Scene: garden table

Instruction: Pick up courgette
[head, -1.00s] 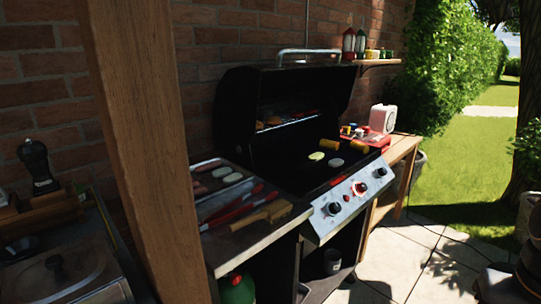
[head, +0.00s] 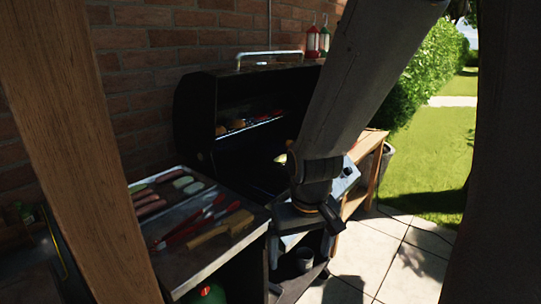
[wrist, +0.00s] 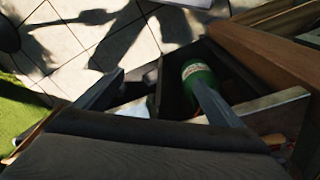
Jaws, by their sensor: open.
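Pale green courgette slices (head: 183,182) lie on the metal tray (head: 160,183) on the left side shelf of the grill, beside several sausages. Another pale green slice (head: 281,159) shows on the grill, mostly hidden behind my arm. My gripper (head: 306,226) hangs in front of the grill, to the right of the shelf and apart from the slices. In the wrist view its fingers (wrist: 159,76) are spread with nothing between them. No courgette can be made out in the wrist view.
Red-handled tongs (head: 195,228) and a wooden-handled tool (head: 228,224) lie on the shelf. A wooden post (head: 80,150) stands at left. The raised grill hood (head: 200,115) is behind. A green gas bottle (wrist: 196,75) is below. Paving (head: 400,255) at right is clear.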

